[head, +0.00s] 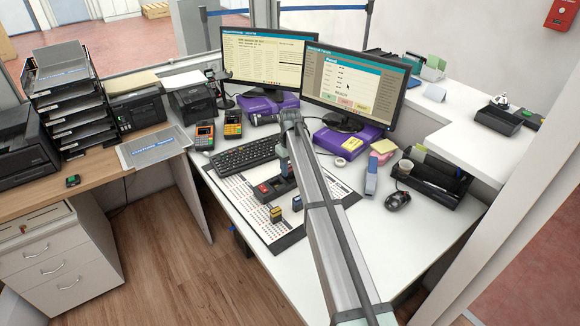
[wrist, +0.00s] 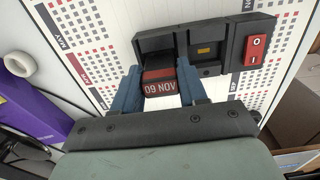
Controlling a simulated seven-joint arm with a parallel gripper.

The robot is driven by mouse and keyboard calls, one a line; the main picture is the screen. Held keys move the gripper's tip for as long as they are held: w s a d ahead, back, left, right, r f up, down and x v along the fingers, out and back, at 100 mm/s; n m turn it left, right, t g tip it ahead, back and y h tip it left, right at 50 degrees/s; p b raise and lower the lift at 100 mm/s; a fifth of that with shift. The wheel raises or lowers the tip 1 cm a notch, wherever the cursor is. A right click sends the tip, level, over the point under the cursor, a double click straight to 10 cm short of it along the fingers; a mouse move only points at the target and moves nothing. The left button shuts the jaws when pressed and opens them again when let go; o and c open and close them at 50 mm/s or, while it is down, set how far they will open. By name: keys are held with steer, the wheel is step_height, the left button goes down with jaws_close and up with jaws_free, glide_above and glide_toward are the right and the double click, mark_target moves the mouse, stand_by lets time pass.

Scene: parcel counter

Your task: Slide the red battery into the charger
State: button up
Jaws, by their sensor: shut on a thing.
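The black charger (wrist: 222,62) lies on the printed calendar mat. It has a red switch (wrist: 256,50) at its right end and a small yellow label in the middle. In the head view the charger (head: 270,193) is partly behind my arm.
Two small blocks (head: 276,214) (head: 297,203) stand on the mat (head: 252,217) in front of the charger. A keyboard (head: 245,153) lies behind it. A tape roll (wrist: 20,64) and purple box (wrist: 28,110) are left in the wrist view. The desk's front right is clear.

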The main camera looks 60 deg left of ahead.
steer(key=shift+f, duration=0.45)
steer(key=o, duration=1.2)
step_height(320, 180, up, 14)
steer(key=shift+f, duration=0.1)
stand_by(0.6)
